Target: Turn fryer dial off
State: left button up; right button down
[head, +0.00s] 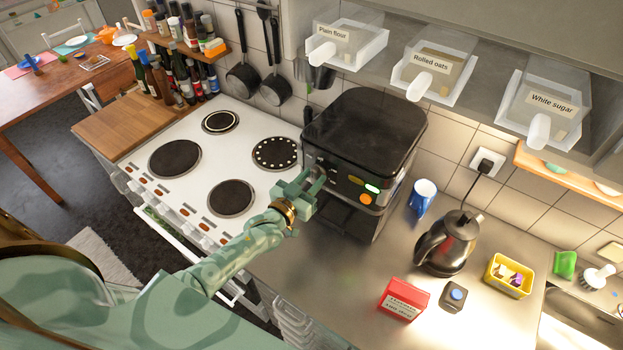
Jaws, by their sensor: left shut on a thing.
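The black fryer (366,132) stands on the steel worktop just right of the cooker, its front panel facing me. The panel carries an orange round button and small lit green and yellow marks at its right part. My left gripper (315,184) is at the left part of this panel, shut on the fryer dial. The fingers cover the dial, so its setting cannot be read. My right gripper is not in view.
The white cooker (190,165) with several hotplates and front knobs lies left of the fryer. Clear drawers (435,70) hang above. The worktop before the fryer is clear.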

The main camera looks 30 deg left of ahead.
pick_arm(q)
jog(key=o, duration=0.7)
jog(key=shift+f, duration=0.15)
jog(key=s, duration=0.5)
jog(key=s+a, duration=0.1)
jog(key=s, duration=0.4)
jog(key=s+a+b, duration=0.1)
jog(key=s, duration=0.5)
jog(key=shift+a, duration=0.15)
